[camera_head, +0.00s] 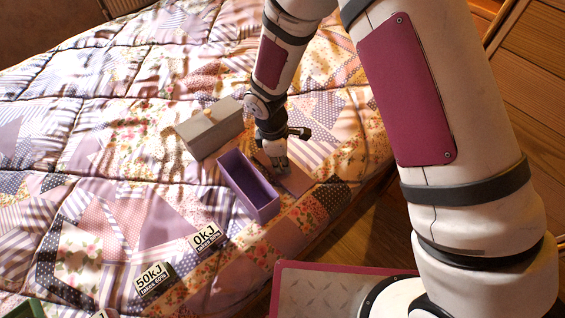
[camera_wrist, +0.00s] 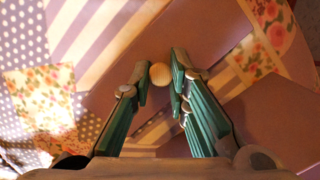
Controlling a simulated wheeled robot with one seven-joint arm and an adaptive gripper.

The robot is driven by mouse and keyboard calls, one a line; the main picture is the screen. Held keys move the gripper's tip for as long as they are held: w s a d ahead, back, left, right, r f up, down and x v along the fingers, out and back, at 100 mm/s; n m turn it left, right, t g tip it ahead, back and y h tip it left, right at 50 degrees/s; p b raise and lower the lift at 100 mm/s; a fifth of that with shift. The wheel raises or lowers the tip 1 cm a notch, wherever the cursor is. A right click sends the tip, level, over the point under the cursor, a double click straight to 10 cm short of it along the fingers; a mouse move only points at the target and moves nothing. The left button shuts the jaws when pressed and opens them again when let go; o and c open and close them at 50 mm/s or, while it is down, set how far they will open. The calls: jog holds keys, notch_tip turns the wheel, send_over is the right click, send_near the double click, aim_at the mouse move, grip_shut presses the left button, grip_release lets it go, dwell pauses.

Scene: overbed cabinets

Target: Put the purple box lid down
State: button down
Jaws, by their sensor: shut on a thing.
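The purple box (camera_head: 235,172) stands open and empty-looking on the quilted bed, just left of my gripper (camera_head: 279,162). In the wrist view, my gripper (camera_wrist: 160,82) has its green fingers on either side of a round wooden knob (camera_wrist: 160,73), the handle of the purple box lid (camera_wrist: 195,35). The flat mauve lid shows beyond the fingers. In the head view it lies low by the quilt, beside the open box, partly hidden by my gripper. I cannot tell whether the lid touches the quilt.
A grey lidded box (camera_head: 208,128) stands behind and left of the purple box. Label cards (camera_head: 155,280) and (camera_head: 206,237) lie on the bed (camera_head: 110,185) toward the front. A green object (camera_head: 25,310) shows at the bottom left. The bed edge drops to a wooden floor at right.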

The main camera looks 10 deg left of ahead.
jog(key=shift+f, duration=0.2)
jog(key=c, duration=1.5)
grip_release()
jog(key=shift+c, duration=0.2)
notch_tip(320, 180, up, 12)
jog(key=a+p, duration=0.1)
jog(key=p, duration=0.2)
jog(key=shift+a+p, duration=0.35)
jog(key=shift+w+r, duration=0.1)
jog(key=shift+r, duration=0.1)
jog(key=s+d+r+m, duration=0.3)
jog(key=d+r+m, duration=0.2)
jog(key=d+r, duration=0.5)
jog(key=s+d+r+m, duration=0.4)
jog(key=d+r, duration=0.4)
jog(key=r, duration=0.4)
jog(key=s+d+r+m, duration=0.1)
jog(key=s+d+m, duration=0.1)
jog(key=s, duration=0.5)
jog(key=s+d+r+m+y, duration=0.1)
jog(key=s+d+r+m, duration=0.1)
jog(key=s, duration=0.4)
jog(key=s+d+r+m, duration=0.2)
jog(key=s+d+m, duration=0.1)
jog(key=s+m, duration=0.2)
jog(key=s, duration=0.2)
jog(key=shift+s+d+m+t+y, duration=0.3)
jog(key=shift+d+m, duration=0.05)
jog(key=shift+m, duration=0.05)
